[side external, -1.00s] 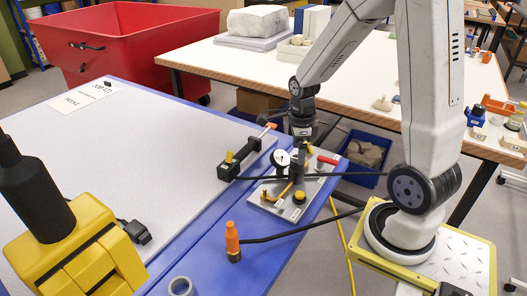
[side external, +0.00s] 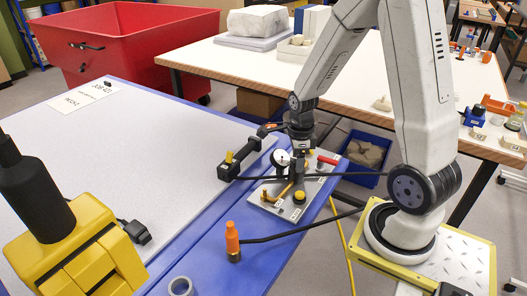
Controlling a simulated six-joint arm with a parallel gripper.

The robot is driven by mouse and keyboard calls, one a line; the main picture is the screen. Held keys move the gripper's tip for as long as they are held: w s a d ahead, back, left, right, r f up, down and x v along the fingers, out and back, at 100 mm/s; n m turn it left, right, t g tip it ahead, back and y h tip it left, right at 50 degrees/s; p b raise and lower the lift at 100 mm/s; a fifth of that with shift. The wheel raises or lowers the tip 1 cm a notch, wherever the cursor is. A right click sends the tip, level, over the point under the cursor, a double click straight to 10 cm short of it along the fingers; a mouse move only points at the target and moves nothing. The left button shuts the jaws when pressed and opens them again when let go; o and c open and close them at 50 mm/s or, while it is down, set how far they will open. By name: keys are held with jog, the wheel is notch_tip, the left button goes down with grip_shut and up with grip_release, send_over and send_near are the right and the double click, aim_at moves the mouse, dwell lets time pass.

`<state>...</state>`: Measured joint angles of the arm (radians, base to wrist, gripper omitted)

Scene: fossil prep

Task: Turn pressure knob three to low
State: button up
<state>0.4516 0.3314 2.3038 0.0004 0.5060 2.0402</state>
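A grey metal panel (side external: 267,203) sits on the blue bench edge and carries a round white gauge (side external: 282,158), a dark central column and several small fittings. A yellow knob (side external: 300,197) stands at its front, with a yellow lever (side external: 279,196) beside it and a red handle (side external: 327,160) at its right. Small labels lie by the fittings, but they are too small to read, so I cannot tell which knob is number three or its setting. My gripper (side external: 299,138) is over the back of the panel, by the column top. Its fingertips are not clear, and it hides part of the panel.
A black clamp (side external: 232,165) with a yellow knob lies left of the panel. An orange-topped tool (side external: 232,240) stands in front, with dark hoses crossing nearby. The grey bench top (side external: 130,150) is mostly clear.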

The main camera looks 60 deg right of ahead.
grip_shut()
jog(key=shift+n, duration=0.4)
jog(key=n, duration=0.9)
jog(key=shift+n, duration=0.3)
jog(key=n, duration=1.1)
jog(key=shift+n, duration=0.4)
